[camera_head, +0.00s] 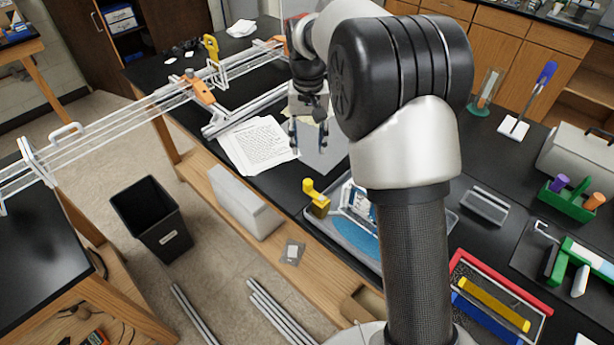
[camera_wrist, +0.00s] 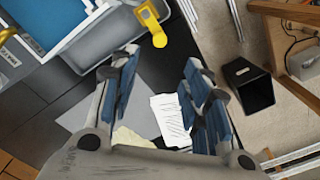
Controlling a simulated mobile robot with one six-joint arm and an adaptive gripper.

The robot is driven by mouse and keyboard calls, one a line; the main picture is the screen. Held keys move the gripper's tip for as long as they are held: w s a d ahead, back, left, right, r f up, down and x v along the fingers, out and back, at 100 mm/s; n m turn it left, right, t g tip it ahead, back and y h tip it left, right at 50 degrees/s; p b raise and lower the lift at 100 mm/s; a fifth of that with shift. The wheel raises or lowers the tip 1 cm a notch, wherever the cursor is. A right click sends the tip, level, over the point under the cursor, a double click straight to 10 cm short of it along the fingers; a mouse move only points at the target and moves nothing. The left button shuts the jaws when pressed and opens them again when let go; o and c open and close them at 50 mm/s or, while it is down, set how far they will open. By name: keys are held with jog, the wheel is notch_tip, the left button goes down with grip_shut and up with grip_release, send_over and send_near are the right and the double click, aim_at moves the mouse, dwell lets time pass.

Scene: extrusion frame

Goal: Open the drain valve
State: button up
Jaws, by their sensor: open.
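A yellow valve-like fitting (camera_head: 316,197) stands at the left corner of a grey tray (camera_head: 352,236) holding a blue surface, near the front edge of the black bench. I take it for the drain valve. It also shows in the wrist view (camera_wrist: 152,24), at the top, beyond my fingertips. My gripper (camera_head: 309,146) hangs fingers down over the bench behind the fitting, open and empty, apart from it. The gripper's two blue-padded fingers (camera_wrist: 162,72) are spread in the wrist view.
Written papers (camera_head: 255,145) lie left of my gripper. A clear rail frame (camera_head: 130,115) spans from the bench to the left table. A black bin (camera_head: 150,217) stands on the floor between them. A second yellow object (camera_head: 211,47) stands farther back. My arm hides part of the tray.

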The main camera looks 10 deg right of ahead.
aim_at(308, 182)
notch_tip(308, 182, down, 15)
jog(key=b, duration=0.3)
jog(key=shift+c, duration=0.2)
grip_shut()
dwell(0.4)
